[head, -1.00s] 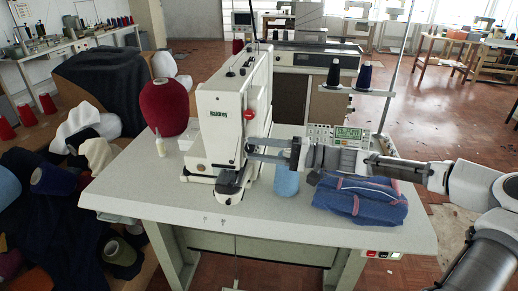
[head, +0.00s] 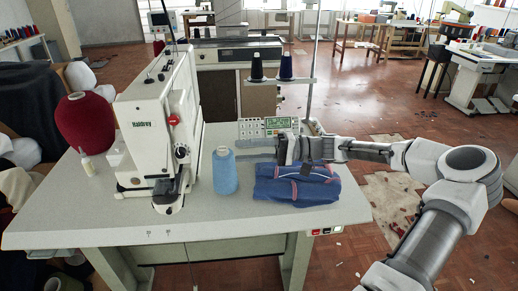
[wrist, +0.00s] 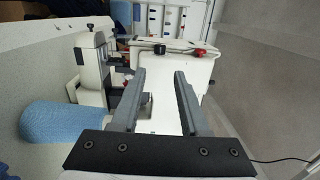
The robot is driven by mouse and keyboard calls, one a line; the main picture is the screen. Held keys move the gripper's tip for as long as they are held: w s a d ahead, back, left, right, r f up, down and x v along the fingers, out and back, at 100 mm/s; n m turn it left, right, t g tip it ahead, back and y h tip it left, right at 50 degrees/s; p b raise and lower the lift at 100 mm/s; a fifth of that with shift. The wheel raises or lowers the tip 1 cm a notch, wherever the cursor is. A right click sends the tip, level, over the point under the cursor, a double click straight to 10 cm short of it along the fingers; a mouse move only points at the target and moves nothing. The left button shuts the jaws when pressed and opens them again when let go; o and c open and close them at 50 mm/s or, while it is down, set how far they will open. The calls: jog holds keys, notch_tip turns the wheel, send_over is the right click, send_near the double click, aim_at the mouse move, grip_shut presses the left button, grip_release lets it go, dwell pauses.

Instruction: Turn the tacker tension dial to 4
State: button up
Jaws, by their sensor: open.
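The white sewing machine (head: 155,120) stands on the table's left half, upright. A red round knob (head: 174,120) is on its right-hand face, with a dark round part (head: 182,152) below it. I cannot read any dial number or tell which part is the tension dial. My gripper (wrist: 160,75) is open and empty, with the white machine body (wrist: 165,95) ahead between and beyond its fingers.
A light blue thread cone (head: 225,172) stands between machine and denim bundle (head: 297,187); it shows at left in the wrist view (wrist: 65,122). A dark red cone (head: 86,122) and small bottle (head: 87,163) are left. The front table top (head: 200,225) is clear.

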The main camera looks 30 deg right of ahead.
jog(key=shift+v, duration=1.7)
jog(key=shift+a, duration=0.1)
